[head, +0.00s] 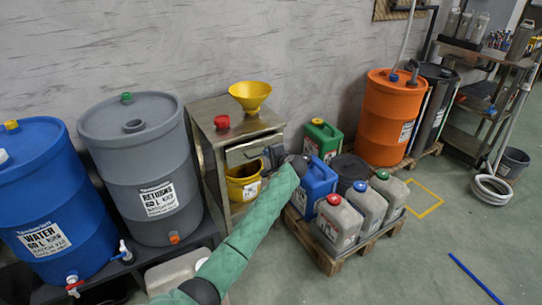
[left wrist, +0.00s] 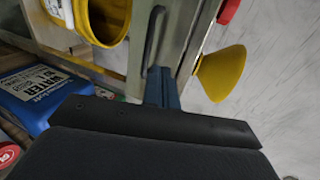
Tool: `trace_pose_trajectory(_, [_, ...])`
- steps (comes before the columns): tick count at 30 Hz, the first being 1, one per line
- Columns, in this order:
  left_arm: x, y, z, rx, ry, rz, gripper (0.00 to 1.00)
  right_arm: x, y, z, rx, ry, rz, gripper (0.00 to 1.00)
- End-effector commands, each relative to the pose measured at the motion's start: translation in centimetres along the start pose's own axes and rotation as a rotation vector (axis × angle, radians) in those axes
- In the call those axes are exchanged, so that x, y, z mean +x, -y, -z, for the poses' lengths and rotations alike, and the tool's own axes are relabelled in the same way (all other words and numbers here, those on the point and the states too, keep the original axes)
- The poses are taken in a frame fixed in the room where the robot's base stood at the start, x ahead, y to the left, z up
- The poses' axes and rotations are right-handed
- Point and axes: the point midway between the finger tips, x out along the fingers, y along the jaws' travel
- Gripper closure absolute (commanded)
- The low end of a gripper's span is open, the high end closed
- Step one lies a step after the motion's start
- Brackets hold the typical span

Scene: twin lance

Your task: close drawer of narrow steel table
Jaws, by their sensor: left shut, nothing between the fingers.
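The narrow steel table (head: 207,133) stands against the wall, between the grey barrel and the jerrycans. Its drawer (head: 236,155) is under the top, with the front facing me; how far it stands out is hard to tell. In the left wrist view the drawer front (left wrist: 137,58) with its bar handle (left wrist: 153,35) is close ahead. My left gripper (head: 270,156) is shut and empty at the right part of the drawer front. It also shows in the left wrist view (left wrist: 160,74), its tips close to the front beside the handle; contact cannot be told. My right gripper is out of view.
A yellow funnel (head: 250,93) and red cap (head: 222,121) are on the tabletop; a yellow bucket (head: 241,184) sits below the drawer. Jerrycans on a pallet (head: 327,262) crowd the right side, barrels (head: 139,150) the left. Open floor (head: 440,245) lies right.

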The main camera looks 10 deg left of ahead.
Motion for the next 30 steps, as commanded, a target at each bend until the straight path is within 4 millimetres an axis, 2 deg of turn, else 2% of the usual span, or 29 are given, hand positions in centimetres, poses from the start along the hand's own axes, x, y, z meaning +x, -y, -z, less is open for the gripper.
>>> trace_pose_trajectory(3, [2.0,0.1,-0.1,0.001,0.002,0.001,1.00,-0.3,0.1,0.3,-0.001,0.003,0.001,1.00])
trace_pose_trajectory(9, [4.4,0.0,0.0,0.000,0.001,0.000,1.00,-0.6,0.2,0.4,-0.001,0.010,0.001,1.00])
trace_pose_trajectory(15, [5.2,0.0,0.0,-0.001,-0.001,0.000,1.00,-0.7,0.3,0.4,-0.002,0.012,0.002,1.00])
trace_pose_trajectory(26, [5.5,0.0,0.0,-0.001,-0.001,0.000,1.00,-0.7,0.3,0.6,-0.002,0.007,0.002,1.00])
trace_pose_trajectory(28, [6.2,0.0,0.0,0.000,0.001,0.000,1.00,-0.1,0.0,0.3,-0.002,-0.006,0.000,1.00])
trace_pose_trajectory(30, [7.2,0.4,0.0,-0.001,0.001,0.001,1.00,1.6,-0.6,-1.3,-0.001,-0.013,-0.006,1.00])
